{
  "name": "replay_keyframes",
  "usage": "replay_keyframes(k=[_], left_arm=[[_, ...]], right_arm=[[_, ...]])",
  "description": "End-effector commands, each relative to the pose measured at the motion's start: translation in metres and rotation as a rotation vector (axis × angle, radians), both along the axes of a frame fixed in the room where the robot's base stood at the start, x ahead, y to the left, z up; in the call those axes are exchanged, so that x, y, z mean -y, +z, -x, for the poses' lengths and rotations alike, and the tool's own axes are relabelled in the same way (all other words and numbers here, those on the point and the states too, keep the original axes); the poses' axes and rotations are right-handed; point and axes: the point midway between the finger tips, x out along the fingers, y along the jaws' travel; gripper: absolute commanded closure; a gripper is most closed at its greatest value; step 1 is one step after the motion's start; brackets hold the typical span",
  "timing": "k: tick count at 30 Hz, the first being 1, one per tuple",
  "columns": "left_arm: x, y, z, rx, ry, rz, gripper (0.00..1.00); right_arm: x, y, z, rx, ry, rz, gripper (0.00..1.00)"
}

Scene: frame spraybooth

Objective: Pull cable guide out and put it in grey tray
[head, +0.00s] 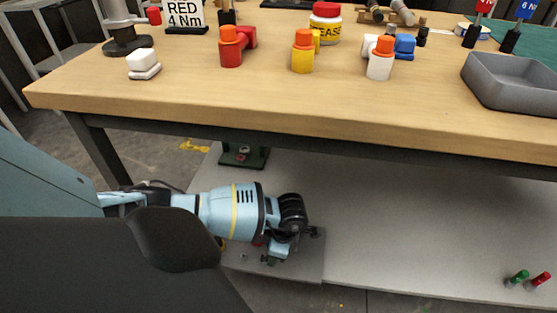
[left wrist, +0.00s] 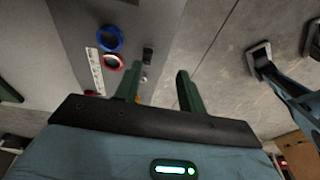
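The grey tray (head: 515,80) is on the tabletop at the right edge of the head view and looks empty. My left gripper (head: 272,257) is below the tabletop, over the grey panel of the lower shelf. In the left wrist view its two green fingers (left wrist: 160,85) are apart with nothing gripped. A small black piece (left wrist: 148,56) stands on the panel just beyond the fingers, nearer the left one; it may be the cable guide, but I cannot tell for sure. A small pale knob (left wrist: 144,77) is beside it. My right gripper is not in view.
A blue ring (left wrist: 110,39), a red-rimmed ring (left wrist: 113,63) and a pale label strip (left wrist: 95,70) are on the panel. The table edge (head: 300,125) overhangs my left arm. Fittings and a red-lidded jar (head: 325,25) stand on top. The lower shelf (head: 420,220) is largely clear.

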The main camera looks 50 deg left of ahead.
Motion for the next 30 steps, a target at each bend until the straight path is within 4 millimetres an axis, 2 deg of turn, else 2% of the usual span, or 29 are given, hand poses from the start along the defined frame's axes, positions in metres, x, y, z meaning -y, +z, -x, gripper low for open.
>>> replay_keyframes(k=[3, 11, 14, 24, 30], left_arm=[[-0.015, 0.007, -0.005, -0.005, -0.006, -0.058, 0.60], [-0.019, 0.005, -0.005, -0.008, -0.007, -0.071, 0.60], [-0.020, -0.004, -0.003, -0.009, -0.007, -0.069, 0.60], [-0.029, -0.050, 0.005, -0.011, -0.006, -0.068, 0.60], [-0.032, -0.065, 0.008, -0.008, -0.007, -0.066, 0.60]], right_arm=[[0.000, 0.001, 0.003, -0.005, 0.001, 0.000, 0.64], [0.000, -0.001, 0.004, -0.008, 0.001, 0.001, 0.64], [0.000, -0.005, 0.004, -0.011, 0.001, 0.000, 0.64], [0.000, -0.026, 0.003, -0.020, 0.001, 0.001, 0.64], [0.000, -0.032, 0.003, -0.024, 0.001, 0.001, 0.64]])
